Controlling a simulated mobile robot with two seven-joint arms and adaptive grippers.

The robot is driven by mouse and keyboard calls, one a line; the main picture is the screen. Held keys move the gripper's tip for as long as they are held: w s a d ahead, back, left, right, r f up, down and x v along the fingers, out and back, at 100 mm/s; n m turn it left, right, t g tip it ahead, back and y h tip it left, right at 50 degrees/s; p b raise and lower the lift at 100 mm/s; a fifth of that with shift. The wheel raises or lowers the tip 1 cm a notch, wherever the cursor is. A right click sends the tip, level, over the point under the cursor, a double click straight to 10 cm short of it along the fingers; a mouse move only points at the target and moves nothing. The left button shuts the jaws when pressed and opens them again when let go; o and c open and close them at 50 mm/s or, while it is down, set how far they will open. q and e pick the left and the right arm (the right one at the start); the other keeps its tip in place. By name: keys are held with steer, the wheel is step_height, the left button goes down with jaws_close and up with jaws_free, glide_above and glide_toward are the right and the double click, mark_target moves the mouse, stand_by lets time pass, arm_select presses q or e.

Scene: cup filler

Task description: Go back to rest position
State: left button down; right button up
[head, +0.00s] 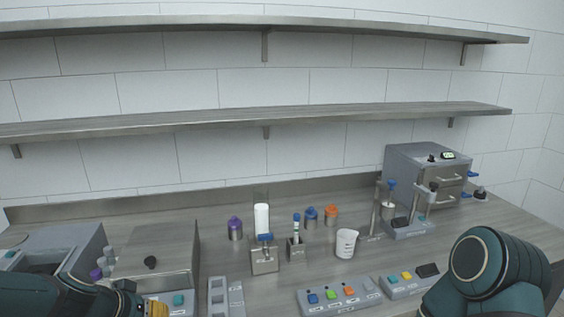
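My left arm (65,296) comes in low at the left edge, reaching right across the bottom of the head view. Its end runs out near a yellowish part (156,309), and no fingertips of my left gripper show. My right arm (480,270) shows as a bent dark teal joint at the lower right. My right gripper is out of the picture. I see nothing held.
A white measuring cup (346,243) stands mid-counter. Behind it are purple (235,229), blue (310,216) and orange (331,215) capped containers. A button panel (340,295) lies in front. A grey machine (428,172) stands back right; a steel box (153,256) stands left.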

arm_select(q)
steer(key=s+d+f+g, duration=0.1)
steer(key=s+d+f, duration=0.3)
steer(key=f, duration=0.4)
steer(key=s+d+f+g, duration=0.2)
steer(key=s+d+f, duration=0.2)
steer(key=d+f, duration=0.3)
steer(key=s+d+f+g, duration=0.1)
steer(key=s+d+f, duration=0.3)
steer(key=f, duration=0.7)
steer(key=shift+s+d, duration=0.25)
steer(key=shift+d, duration=0.4)
